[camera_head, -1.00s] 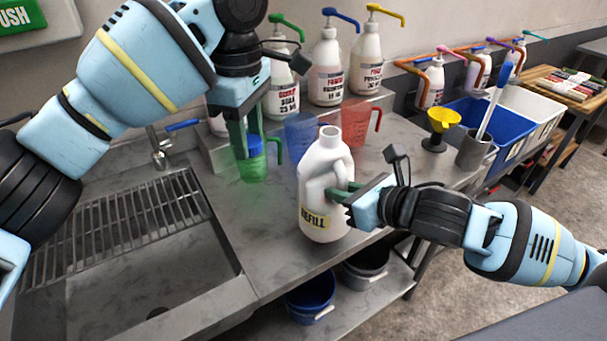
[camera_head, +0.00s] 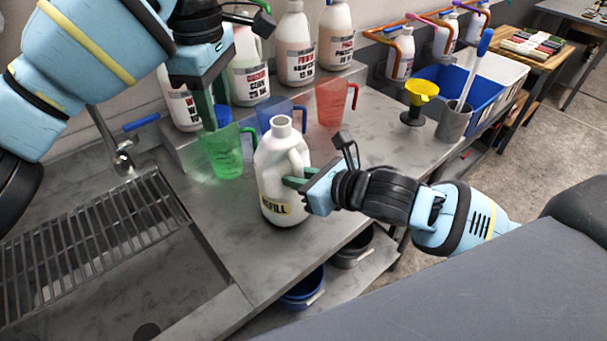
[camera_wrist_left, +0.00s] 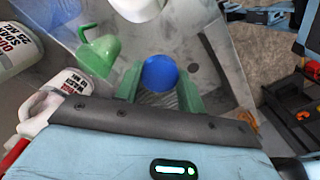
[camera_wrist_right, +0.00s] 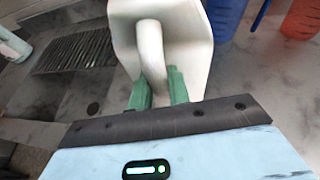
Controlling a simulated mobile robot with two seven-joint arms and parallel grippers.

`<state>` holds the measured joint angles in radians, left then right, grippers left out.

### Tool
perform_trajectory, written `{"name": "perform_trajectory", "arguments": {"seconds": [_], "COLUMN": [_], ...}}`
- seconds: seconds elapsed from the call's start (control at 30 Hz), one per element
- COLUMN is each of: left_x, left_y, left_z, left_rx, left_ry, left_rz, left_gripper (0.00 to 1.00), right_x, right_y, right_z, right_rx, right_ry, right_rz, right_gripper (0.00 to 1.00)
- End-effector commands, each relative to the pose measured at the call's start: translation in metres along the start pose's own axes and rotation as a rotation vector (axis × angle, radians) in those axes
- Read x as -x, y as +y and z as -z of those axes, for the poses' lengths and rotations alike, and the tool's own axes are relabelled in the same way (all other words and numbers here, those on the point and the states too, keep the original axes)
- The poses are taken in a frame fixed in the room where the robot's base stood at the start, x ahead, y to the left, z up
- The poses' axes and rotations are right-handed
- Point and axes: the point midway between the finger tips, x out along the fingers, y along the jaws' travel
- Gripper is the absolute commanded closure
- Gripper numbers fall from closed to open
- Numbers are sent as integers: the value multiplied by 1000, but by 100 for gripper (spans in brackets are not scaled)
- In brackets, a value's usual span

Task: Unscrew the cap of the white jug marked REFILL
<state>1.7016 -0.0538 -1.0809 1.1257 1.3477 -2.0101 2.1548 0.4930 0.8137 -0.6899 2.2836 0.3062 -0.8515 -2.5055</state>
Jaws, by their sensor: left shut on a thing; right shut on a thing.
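The white jug marked REFILL (camera_head: 283,180) stands upright on the steel counter, its neck (camera_head: 283,124) bare and open at the top. My right gripper (camera_head: 296,182) is shut on the jug's handle; the handle (camera_wrist_right: 152,50) shows between its fingers in the right wrist view. My left gripper (camera_head: 213,110) is apart from the jug, up and to its left, above the green measuring jug (camera_head: 226,155). It is shut on a round blue cap (camera_wrist_left: 160,73), seen between its green fingers in the left wrist view. In the head view the fingers mostly hide the cap.
Blue (camera_head: 276,112) and red (camera_head: 332,102) measuring jugs stand behind the white jug. Labelled pump bottles (camera_head: 296,45) line the raised shelf. A sink with a drain grate (camera_head: 108,235) is at left. A yellow funnel (camera_head: 420,90) and a grey pot (camera_head: 455,122) stand at right.

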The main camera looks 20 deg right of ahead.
Motion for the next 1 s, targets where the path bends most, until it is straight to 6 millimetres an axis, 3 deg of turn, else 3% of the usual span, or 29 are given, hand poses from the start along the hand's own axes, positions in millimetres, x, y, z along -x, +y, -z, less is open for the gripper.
{"name": "perform_trajectory", "arguments": {"seconds": [0.5, 0.53, 0.7, 1.0], "left_x": [-1, -1, -1, -1], "left_y": [0, 0, 0, 0], "left_z": [0, 0, 0, 0], "left_rx": [1, 1, 1, 1], "left_ry": [-1, -1, -1, 0], "left_rz": [2, 2, 2, 1], "left_gripper": [88, 88, 88, 88], "right_x": [-5, -5, -5, -4], "right_y": [4, 4, 4, 4], "right_z": [10, 10, 10, 8], "right_rx": [3, 3, 3, 3], "right_ry": [-1, -1, -1, -2], "right_rz": [-4, -4, -4, -5], "right_gripper": [100, 81, 60, 60]}}
